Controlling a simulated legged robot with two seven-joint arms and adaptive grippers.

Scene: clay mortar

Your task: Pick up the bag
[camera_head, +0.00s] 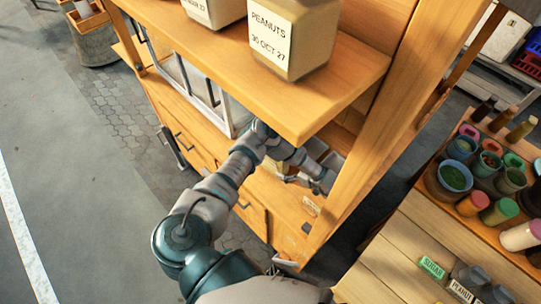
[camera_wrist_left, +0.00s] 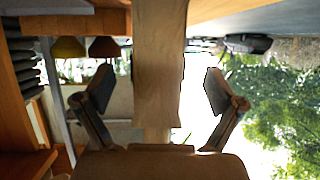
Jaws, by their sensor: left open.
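I cannot pick out a bag with certainty in either view. My left arm reaches into the lower opening of the wooden stall, under the shelf. My left gripper (camera_head: 324,183) is at the far end of that arm, small and partly shaded in the head view. In the left wrist view my left gripper (camera_wrist_left: 160,92) is open, its two fingers wide apart with nothing held. A wooden post (camera_wrist_left: 158,60) shows between and beyond the fingers. My right gripper is not in view.
A wooden shelf (camera_head: 300,122) overhangs my left wrist and bears a jar labelled PEANUTS (camera_head: 290,45). A framed glass panel (camera_head: 200,85) stands left of the arm. A wooden upright (camera_head: 385,130) stands to its right. Colourful pots (camera_head: 455,177) crowd the right table.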

